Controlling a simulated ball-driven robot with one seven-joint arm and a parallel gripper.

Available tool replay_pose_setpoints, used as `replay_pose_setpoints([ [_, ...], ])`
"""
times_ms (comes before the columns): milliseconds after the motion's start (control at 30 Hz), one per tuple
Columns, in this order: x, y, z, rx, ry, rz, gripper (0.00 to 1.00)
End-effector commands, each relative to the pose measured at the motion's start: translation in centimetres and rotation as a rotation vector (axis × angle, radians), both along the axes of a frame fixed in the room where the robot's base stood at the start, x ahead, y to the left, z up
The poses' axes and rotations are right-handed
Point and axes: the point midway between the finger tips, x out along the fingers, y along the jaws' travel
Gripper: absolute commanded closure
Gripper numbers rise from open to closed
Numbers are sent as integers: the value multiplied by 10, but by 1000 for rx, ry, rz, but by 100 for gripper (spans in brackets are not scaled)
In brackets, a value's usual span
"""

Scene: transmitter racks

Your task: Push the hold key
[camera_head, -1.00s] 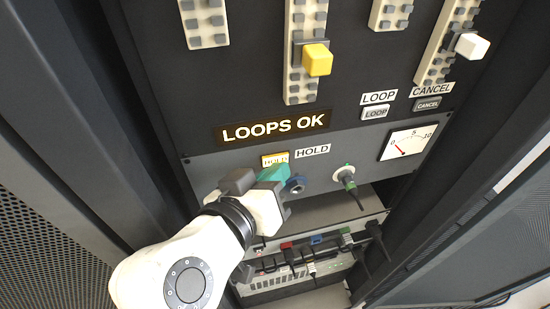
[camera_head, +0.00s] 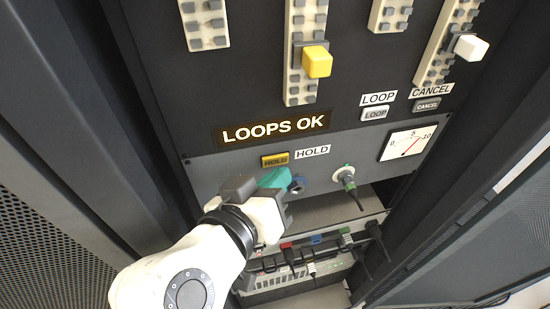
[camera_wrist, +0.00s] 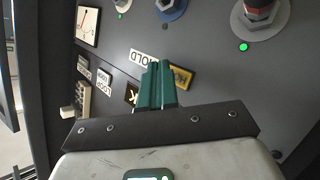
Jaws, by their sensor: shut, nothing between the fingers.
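The hold key (camera_head: 275,160) is a small dull amber key on the grey panel, just left of the white HOLD label (camera_head: 312,152). In the wrist view the key (camera_wrist: 183,77) shows right beside my fingers, partly hidden by them, with the HOLD label (camera_wrist: 140,58) on their other side. My gripper (camera_head: 274,178) has teal fingers, shut and empty, just below the key in the head view. It also shows in the wrist view (camera_wrist: 157,84). I cannot tell whether the fingertips touch the panel; a strip of panel shows between them and the key in the head view.
A blue-ringed socket (camera_head: 298,184) sits right of my fingertips, and a plugged connector (camera_head: 345,174) farther right. LOOP (camera_head: 375,113) and CANCEL (camera_head: 427,104) keys and a meter (camera_head: 408,143) are at upper right. Racks flank both sides.

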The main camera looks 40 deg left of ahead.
Motion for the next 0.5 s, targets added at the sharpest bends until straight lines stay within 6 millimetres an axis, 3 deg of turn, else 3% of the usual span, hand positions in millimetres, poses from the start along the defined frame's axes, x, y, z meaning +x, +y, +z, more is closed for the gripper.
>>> replay_pose_setpoints([
  [233,-2,-3,0,-1,0,0,100],
  [500,-17,-21,0,-1,0,0,100],
])
